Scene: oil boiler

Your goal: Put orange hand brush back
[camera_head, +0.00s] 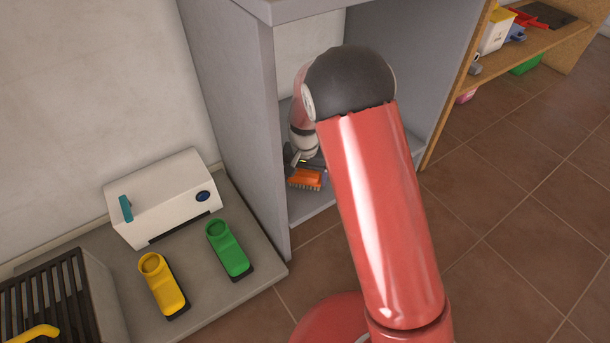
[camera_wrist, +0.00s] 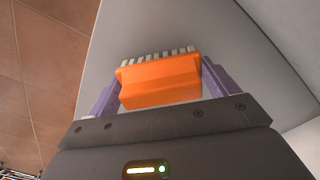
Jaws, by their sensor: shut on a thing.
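The orange hand brush (camera_head: 306,178) is in the lower part of a grey open-fronted cabinet (camera_head: 268,130), close to its floor. My gripper (camera_head: 303,163) is shut on the brush. In the wrist view, the brush (camera_wrist: 160,80) sits between the two purple fingers of my gripper (camera_wrist: 158,88), with its pale bristles pointing away from my palm. The grey cabinet surface (camera_wrist: 185,28) lies just beyond the bristles. I cannot tell whether the bristles touch it. My red arm hides part of the cabinet's inside in the head view.
A low grey platform (camera_head: 215,290) at left holds a white box-shaped device (camera_head: 165,200), a yellow-topped tool (camera_head: 162,285) and a green-topped tool (camera_head: 230,250). A dark slatted grate (camera_head: 50,305) is at far left. A wooden shelf (camera_head: 530,45) with several items stands at right. Tiled floor is clear at right.

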